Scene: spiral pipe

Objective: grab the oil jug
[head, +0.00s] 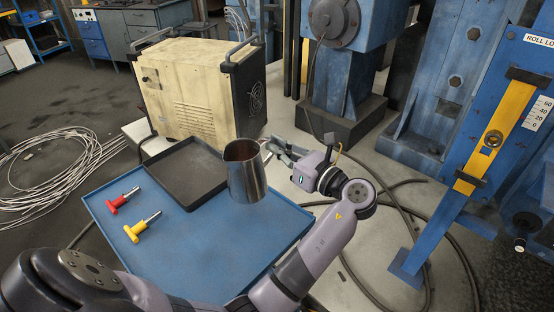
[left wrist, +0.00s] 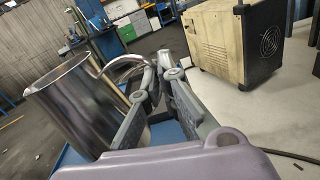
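The oil jug (head: 243,178) is a shiny metal cylinder with an open top, upright at the right part of the blue table top (head: 185,250). In the left wrist view the jug (left wrist: 72,108) fills the left side, and its curved handle (left wrist: 122,62) reaches toward my fingertips. My left gripper (head: 272,150) is at the jug's right side, by the handle. In the left wrist view its two fingers (left wrist: 157,78) show a gap between them, with the tips close to the handle. Whether they touch it is hard to tell. My right gripper is not in view.
A black tray (head: 205,203) lies left of the jug. A red-handled tool (head: 115,205) and a yellow-handled tool (head: 135,232) lie at the table's left. A beige machine (head: 190,95) stands behind. Dark hoses (head: 428,260) lie on the floor at right.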

